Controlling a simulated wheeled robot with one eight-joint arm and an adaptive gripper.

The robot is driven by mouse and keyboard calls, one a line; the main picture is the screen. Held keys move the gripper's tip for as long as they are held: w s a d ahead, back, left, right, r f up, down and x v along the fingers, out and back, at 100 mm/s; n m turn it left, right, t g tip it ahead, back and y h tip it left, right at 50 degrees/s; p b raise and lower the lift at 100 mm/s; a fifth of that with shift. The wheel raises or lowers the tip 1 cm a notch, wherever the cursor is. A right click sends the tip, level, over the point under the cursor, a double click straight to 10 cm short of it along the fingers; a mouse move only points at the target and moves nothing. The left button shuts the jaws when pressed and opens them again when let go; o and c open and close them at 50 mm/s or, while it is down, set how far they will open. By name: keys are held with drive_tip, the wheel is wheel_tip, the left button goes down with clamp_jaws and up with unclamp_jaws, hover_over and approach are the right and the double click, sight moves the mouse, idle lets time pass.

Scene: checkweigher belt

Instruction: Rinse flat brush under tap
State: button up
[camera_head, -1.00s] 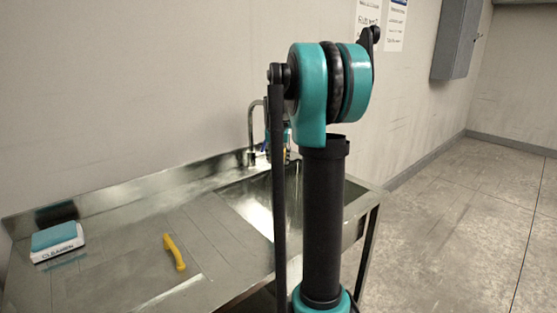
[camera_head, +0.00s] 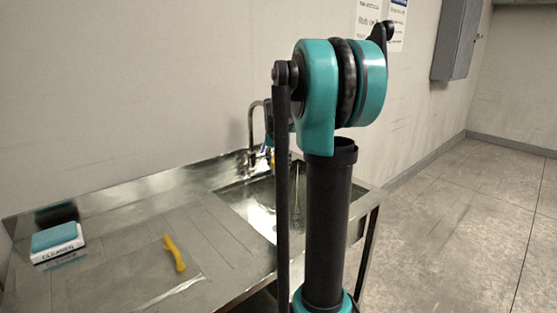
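A steel tap (camera_head: 251,122) with a curved spout stands at the back of the sink. The sink basin (camera_head: 240,203) is partly hidden by my arm. A thin pale line, perhaps running water, shows in the basin beside my arm. My gripper is over the sink near the tap, mostly hidden behind my arm link; its fingers cannot be made out. A small yellow spot (camera_head: 272,157) shows below it, perhaps part of a held brush, but I cannot tell. A yellow handled tool (camera_head: 174,253) lies on the drainboard, left of the basin; I cannot tell whether it is a brush.
A blue and white block marked CLEANER (camera_head: 58,241) sits at the drainboard's left end. The steel drainboard (camera_head: 120,262) is otherwise clear. A wall with posted sheets (camera_head: 394,25) and a grey cabinet (camera_head: 457,40) stands behind. The floor on the right is free.

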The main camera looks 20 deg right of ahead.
sight(280, 162)
drive_tip(key=shift+s+a, duration=0.2)
drive_tip(key=shift+s, duration=0.55)
drive_tip(key=shift+s+a, duration=0.15)
drive_tip(key=shift+s, duration=0.55)
drive_tip(key=shift+s+a, duration=0.2)
drive_tip(key=shift+s, duration=0.55)
drive_tip(key=shift+s+a+r, duration=0.2)
drive_tip(key=shift+s+r, duration=0.45)
drive_tip(key=shift+s, duration=0.15)
drive_tip(key=shift+s+a+r, duration=0.25)
drive_tip(key=shift+s+r, duration=0.45)
drive_tip(key=shift+s, duration=0.1)
drive_tip(key=shift+s+a+r, duration=0.2)
drive_tip(key=shift+s+r, duration=0.45)
drive_tip(key=shift+s, duration=0.15)
